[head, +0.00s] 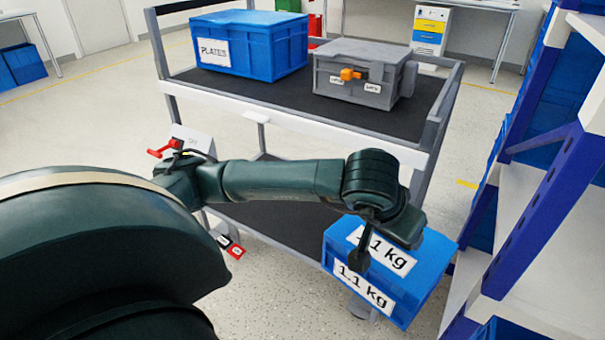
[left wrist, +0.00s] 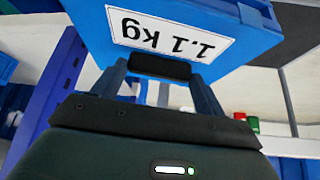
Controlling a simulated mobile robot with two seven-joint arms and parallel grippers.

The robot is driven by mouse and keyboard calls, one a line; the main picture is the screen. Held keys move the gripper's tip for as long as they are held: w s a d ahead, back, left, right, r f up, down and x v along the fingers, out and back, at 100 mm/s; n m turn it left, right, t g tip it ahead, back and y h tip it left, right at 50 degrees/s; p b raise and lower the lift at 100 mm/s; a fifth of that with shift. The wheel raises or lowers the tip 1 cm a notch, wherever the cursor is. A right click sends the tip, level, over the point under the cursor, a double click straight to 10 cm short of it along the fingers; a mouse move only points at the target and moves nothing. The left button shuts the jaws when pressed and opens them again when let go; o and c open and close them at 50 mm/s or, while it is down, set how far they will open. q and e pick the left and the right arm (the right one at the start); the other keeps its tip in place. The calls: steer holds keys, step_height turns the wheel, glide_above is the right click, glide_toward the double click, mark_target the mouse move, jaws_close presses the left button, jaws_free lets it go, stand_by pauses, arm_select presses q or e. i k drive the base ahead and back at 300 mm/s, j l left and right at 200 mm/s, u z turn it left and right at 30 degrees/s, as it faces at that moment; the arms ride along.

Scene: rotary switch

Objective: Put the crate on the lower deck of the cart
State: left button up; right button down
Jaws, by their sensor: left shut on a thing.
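The blue crate (head: 416,284) with white "1.1 kg" labels is at the lower right of the head view, near the right end of the cart. My left gripper (head: 362,246) is shut on it at its near upper side. In the left wrist view the crate (left wrist: 92,18) fills the top, with the gripper (left wrist: 160,68) against it below the label. The cart's dark lower deck (head: 275,228) shows partly behind my left arm and the crate. I cannot tell whether the crate touches the deck. My right gripper is not in view.
The upper deck (head: 270,88) carries a blue "PLATES" crate (head: 262,48) and a grey box (head: 345,95) with an orange switch (head: 351,74). A red handle (head: 163,148) is at the cart's left. A blue-and-white shelf rack (head: 535,205) stands close to the right of the crate.

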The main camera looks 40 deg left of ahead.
mark_target(328, 226)
steer(key=i+j, duration=0.1)
steer(key=j, duration=0.35)
steer(key=i+j, duration=0.1)
steer(key=j, duration=0.35)
steer(key=i+j, duration=0.15)
steer(key=i, duration=0.3)
